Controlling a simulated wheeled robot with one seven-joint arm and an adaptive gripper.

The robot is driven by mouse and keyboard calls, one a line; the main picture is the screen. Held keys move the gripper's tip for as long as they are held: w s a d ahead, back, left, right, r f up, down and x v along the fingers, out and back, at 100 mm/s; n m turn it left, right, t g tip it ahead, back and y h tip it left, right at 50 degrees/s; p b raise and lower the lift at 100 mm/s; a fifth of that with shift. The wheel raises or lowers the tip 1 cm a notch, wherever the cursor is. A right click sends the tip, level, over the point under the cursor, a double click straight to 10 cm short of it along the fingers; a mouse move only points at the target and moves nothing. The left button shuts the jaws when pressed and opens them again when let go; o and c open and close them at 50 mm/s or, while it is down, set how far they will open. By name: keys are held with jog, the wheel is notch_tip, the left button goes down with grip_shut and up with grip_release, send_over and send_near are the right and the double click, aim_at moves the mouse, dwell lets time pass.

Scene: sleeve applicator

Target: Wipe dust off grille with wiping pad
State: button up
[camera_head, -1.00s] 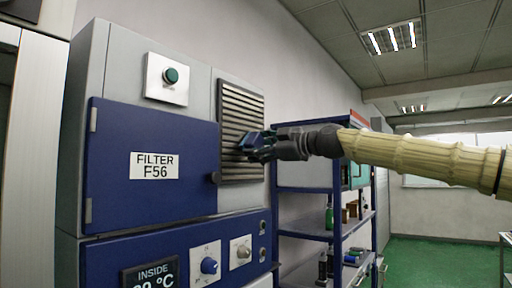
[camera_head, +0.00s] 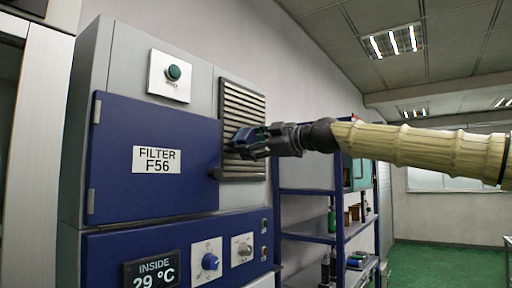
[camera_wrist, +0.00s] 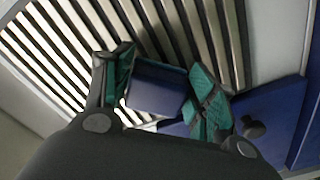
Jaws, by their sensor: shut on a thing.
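The grille (camera_head: 241,104) is a slatted panel on the front of the grey and blue machine. Its slats also fill the upper part of the wrist view (camera_wrist: 150,28). My gripper (camera_head: 245,140) is in front of the grille's lower left part. In the wrist view my gripper (camera_wrist: 160,92) is shut on a dark blue block, the wiping pad (camera_wrist: 157,88), between its green-lined fingers. The pad is at or very close to the slats; I cannot tell whether it touches. No dust can be made out clearly.
A blue door labelled FILTER F56 (camera_head: 150,155) is left of the grille, with a dark handle (camera_head: 216,174) near the grille's lower left. A green button (camera_head: 173,72) is above it. Knobs (camera_head: 210,261) and a display are below. A blue shelf rack (camera_head: 310,237) stands right.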

jog(key=shift+f, duration=0.1)
jog(key=shift+b+v, duration=1.35)
jog(key=shift+v, duration=1.55)
jog(key=shift+b+v, duration=0.55)
jog(key=shift+v, duration=0.9)
